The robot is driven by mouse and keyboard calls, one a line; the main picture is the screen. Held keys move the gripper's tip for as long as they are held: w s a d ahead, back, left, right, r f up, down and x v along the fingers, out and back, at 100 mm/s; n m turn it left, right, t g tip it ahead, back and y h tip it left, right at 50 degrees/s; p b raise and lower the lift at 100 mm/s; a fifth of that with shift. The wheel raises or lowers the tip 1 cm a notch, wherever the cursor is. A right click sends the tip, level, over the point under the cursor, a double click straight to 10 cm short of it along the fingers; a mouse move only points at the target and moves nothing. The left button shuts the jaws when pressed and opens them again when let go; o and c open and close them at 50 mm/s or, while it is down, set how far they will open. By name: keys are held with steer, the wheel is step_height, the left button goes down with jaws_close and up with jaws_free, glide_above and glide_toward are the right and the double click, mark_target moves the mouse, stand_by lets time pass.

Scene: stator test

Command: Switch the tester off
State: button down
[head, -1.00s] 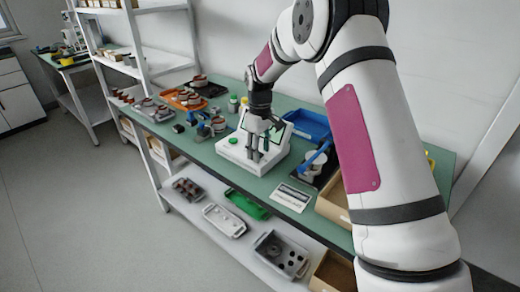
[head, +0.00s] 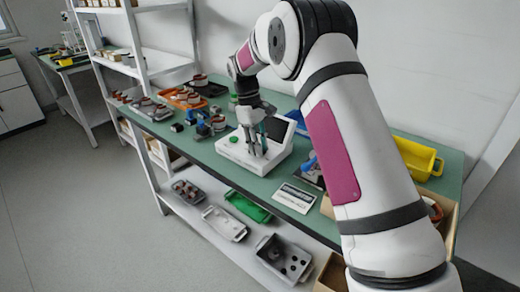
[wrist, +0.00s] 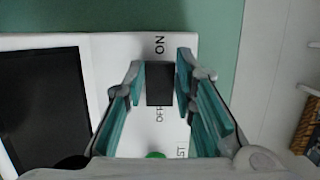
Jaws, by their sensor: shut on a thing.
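The white tester (head: 238,151) stands on the green bench top, with a dark screen (head: 279,128) at its back and a green button (head: 233,140) on its left part. My gripper (head: 257,150) reaches down to the tester's deck. In the wrist view, the tester's white panel (wrist: 100,62) carries a black switch (wrist: 160,84) between the printed words ON and OFF. My gripper (wrist: 161,72) has a finger on each side of this switch and is shut on it. Which way the switch is set cannot be told.
A yellow bin (head: 418,158) stands at the bench's right end, behind my arm. Orange trays (head: 188,102) and small parts lie left of the tester. A printed card (head: 295,196) lies at the front edge. The lower shelf holds grey trays (head: 225,223) and a green tray (head: 248,207).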

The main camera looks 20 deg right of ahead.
steer(key=c, duration=1.3)
jaws_free()
steer(key=shift+r, duration=0.1)
steer(key=v, duration=1.1)
steer(key=shift+w+a+r, duration=0.15)
steer(key=shift+r, duration=0.2)
